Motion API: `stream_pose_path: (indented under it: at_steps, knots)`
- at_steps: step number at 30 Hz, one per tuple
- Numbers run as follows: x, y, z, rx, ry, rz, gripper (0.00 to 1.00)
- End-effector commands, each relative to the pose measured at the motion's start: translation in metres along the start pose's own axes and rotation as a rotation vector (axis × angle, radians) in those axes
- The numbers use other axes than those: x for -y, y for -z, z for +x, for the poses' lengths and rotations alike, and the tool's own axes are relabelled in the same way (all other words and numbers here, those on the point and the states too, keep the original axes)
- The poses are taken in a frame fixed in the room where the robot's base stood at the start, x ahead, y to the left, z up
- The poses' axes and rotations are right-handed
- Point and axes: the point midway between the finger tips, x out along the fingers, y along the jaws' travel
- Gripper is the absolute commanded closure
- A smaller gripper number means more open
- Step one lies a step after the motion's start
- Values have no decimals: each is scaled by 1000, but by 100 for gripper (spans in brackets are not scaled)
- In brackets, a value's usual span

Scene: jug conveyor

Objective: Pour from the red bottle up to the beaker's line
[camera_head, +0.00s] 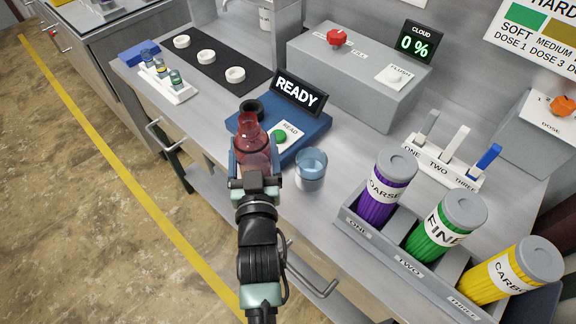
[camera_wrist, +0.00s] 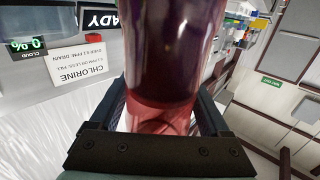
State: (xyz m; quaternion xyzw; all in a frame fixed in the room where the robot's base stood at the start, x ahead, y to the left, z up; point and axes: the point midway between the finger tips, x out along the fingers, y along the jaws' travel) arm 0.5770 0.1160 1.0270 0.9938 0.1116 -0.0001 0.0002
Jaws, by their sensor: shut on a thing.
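The beaker (camera_head: 311,170) is blue-tinted and clear, and stands on the bench just right of the gripper, apart from the bottle. Its line and any liquid in it are too small to make out.
A blue reader (camera_head: 305,138) with a READY sign (camera_head: 300,93) and green button stands behind the bottle. Purple, green and yellow canisters (camera_head: 387,190) sit in a grey rack (camera_head: 352,222) at the right. A white vial rack (camera_head: 180,92) stands at the left.

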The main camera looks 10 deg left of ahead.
Motion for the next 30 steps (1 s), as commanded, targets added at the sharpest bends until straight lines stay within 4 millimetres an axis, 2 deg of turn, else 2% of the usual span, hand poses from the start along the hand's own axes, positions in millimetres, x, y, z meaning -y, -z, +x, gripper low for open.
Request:
stream_pose_path:
  at_steps: [21,30]
  knots:
    - [2,9,1,-1,4,1,100]
    - [1,5,0,1,1,20,100]
